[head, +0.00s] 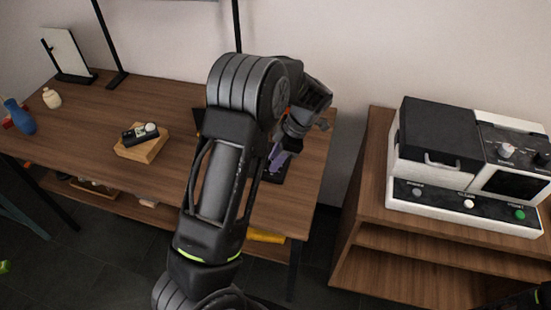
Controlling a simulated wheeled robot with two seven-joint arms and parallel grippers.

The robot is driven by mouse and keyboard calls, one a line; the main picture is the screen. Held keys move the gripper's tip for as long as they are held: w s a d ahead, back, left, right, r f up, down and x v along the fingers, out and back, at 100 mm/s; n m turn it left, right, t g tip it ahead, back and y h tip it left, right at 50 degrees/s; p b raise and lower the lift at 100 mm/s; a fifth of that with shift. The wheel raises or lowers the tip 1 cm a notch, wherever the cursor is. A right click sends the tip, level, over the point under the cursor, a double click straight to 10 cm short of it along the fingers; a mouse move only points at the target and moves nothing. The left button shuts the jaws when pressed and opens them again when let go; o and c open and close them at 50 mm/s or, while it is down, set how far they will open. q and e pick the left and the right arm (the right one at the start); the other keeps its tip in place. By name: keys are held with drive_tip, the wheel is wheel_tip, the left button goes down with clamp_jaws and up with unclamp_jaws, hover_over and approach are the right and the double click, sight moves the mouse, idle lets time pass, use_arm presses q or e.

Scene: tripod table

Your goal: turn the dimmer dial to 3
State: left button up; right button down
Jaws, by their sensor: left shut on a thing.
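My left arm reaches over the right end of the wooden table (85,108). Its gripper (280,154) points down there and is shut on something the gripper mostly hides. A dark, low object (273,176) lies on the tabletop under the fingers, with a purplish part at the fingertips. I cannot tell whether this is the dimmer, and no dial numbers or pointer can be read.
A small black device with a white round top (150,128) sits on a wooden block (143,147). A blue vase (20,117) and a cream jar (51,98) stand left. A white-and-black machine with knobs (435,195) stands on the right cabinet (365,215).

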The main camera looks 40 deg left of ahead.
use_arm(q)
clamp_jaws()
drive_tip(key=shift+f+m+t+b, duration=0.1)
drive_tip(key=shift+m+t+b, duration=0.2)
drive_tip(key=shift+m+b, duration=0.55)
drive_tip(key=m+b, duration=0.1)
drive_tip(key=m+t+b, duration=0.1)
drive_tip(key=m, duration=0.1)
drive_tip(key=shift+s+d+y, duration=0.1)
drive_tip(key=shift+s+y, duration=0.1)
drive_tip(key=shift+y, duration=0.2)
drive_tip(key=m+t+b, duration=0.1)
drive_tip(key=m+b, duration=0.1)
drive_tip(key=m, duration=0.1)
drive_tip(key=m+t+b, duration=0.1)
drive_tip(key=m+b, duration=0.1)
drive_tip(key=m, duration=0.1)
drive_tip(key=shift+s+m+t+b, duration=0.2)
drive_tip(key=shift+m+t+b, duration=0.1)
drive_tip(key=shift+m+b, duration=0.1)
drive_tip(key=m+b, duration=0.1)
drive_tip(key=m, duration=0.1)
drive_tip(key=m+t+h+b, duration=0.1)
drive_tip(key=m, duration=0.1)
drive_tip(key=shift+s+a, duration=0.2)
drive_tip(key=m+t+h, duration=0.1)
drive_tip(key=m, duration=0.3)
drive_tip(key=shift+a, duration=0.1)
drive_tip(key=shift+m, duration=0.25)
